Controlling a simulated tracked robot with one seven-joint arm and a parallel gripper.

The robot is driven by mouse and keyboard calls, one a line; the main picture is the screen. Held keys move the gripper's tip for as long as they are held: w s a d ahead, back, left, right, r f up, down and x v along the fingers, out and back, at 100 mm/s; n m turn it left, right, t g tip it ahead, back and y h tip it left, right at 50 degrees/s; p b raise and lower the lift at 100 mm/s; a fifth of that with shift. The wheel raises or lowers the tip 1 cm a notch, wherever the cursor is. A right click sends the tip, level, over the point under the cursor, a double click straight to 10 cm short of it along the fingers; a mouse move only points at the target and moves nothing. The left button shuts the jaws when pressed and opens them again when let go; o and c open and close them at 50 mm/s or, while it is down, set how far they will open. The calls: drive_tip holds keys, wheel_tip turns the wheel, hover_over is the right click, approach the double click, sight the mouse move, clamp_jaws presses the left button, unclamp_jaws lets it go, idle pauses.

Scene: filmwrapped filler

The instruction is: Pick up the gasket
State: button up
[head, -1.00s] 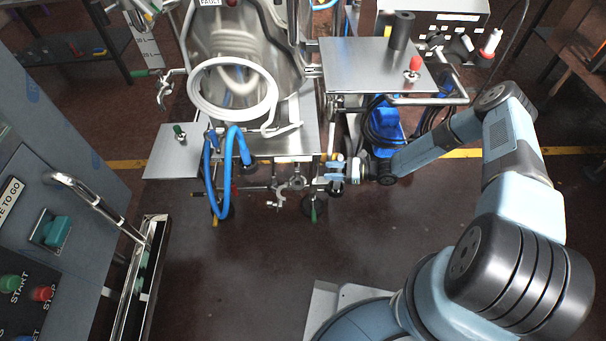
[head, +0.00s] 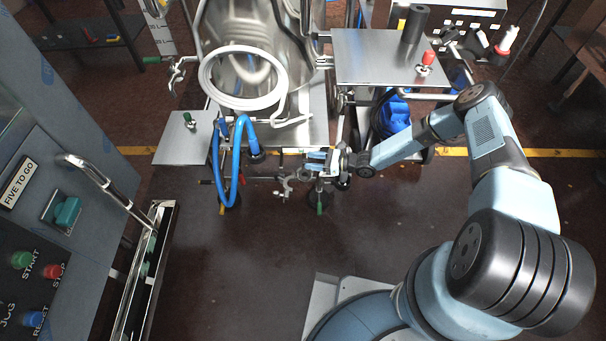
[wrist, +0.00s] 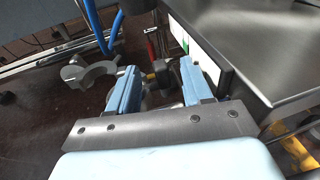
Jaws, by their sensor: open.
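My gripper (head: 309,160) is low in front of the steel machine, just below its front edge in the head view. In the wrist view its two blue fingers (wrist: 160,76) are apart. Dark and yellowish fittings (wrist: 160,73) show behind the gap; I cannot tell their distance, and no held thing is clear. I cannot pick out a gasket for certain. A large white ring (head: 204,84) with a tail lies against the machine's open steel vessel, up and left of my gripper. A grey metal clamp (wrist: 76,74) is left of the fingers; the head view also shows it (head: 284,188).
A steel plate (wrist: 270,50) lies close to the right of my fingers. A blue hose (head: 236,165) hangs left of my gripper. A steel side table (head: 375,62) is above right. A control cabinet (head: 40,235) stands at left. The floor in front is clear.

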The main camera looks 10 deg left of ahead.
drive_tip(key=shift+s+a+f, duration=0.1)
drive_tip(key=shift+a+f, duration=0.1)
drive_tip(key=shift+a, duration=1.2)
clamp_jaws()
